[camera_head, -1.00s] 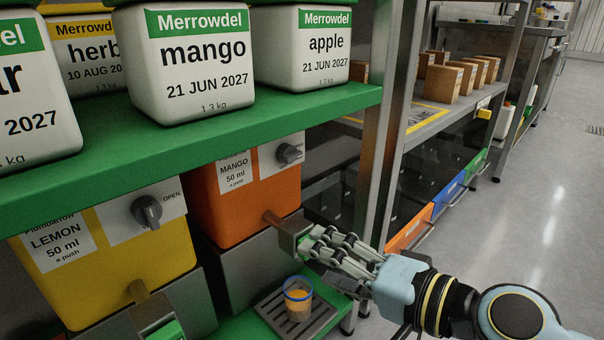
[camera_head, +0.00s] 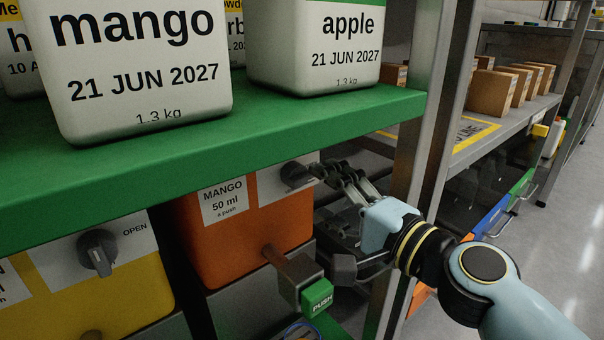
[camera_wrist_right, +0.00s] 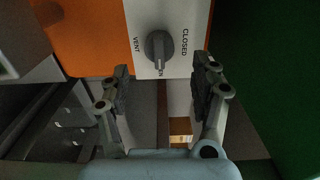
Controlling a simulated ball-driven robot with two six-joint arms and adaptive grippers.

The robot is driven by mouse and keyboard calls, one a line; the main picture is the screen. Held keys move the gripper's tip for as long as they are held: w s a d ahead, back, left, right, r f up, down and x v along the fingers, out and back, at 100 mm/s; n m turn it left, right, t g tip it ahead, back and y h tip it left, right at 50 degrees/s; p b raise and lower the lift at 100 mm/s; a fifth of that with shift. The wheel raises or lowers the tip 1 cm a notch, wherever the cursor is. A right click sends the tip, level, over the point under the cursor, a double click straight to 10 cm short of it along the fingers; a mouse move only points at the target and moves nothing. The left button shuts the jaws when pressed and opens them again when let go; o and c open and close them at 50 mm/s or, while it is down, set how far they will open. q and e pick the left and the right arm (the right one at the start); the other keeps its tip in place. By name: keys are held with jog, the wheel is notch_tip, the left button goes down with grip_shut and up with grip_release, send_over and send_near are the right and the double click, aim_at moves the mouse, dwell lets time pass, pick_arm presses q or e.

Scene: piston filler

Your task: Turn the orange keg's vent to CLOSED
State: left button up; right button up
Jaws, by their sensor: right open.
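The orange keg (camera_head: 225,248), labelled MANGO 50 ml, stands under the green shelf. Its grey vent knob (camera_head: 296,176) is on a white plate at its upper right, partly behind my right gripper (camera_head: 330,218). In the right wrist view, the knob (camera_wrist_right: 159,47) has its bar running up and down, with the lower end toward partly hidden lettering ending in "EN". CLOSED is printed to its right and VENT to its left. My right gripper (camera_wrist_right: 162,74) is open and empty, fingertips short of the knob, on either side of its line. My left gripper is not in view.
The green shelf (camera_head: 210,155) with white tubs overhangs the kegs. A green PUSH block (camera_head: 317,297) on the orange keg's tap sits below my right gripper. A yellow keg (camera_head: 105,285) with its own knob is at left. A metal post (camera_head: 425,120) stands behind my arm.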

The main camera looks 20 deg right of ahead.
aim_at(306, 182)
jog(key=x, duration=0.6)
jog(key=shift+w+a, duration=0.1)
jog(key=shift+w, duration=0.2)
jog(key=shift+c, duration=0.5)
jog(key=shift+f, duration=0.1)
jog(key=c, duration=1.1)
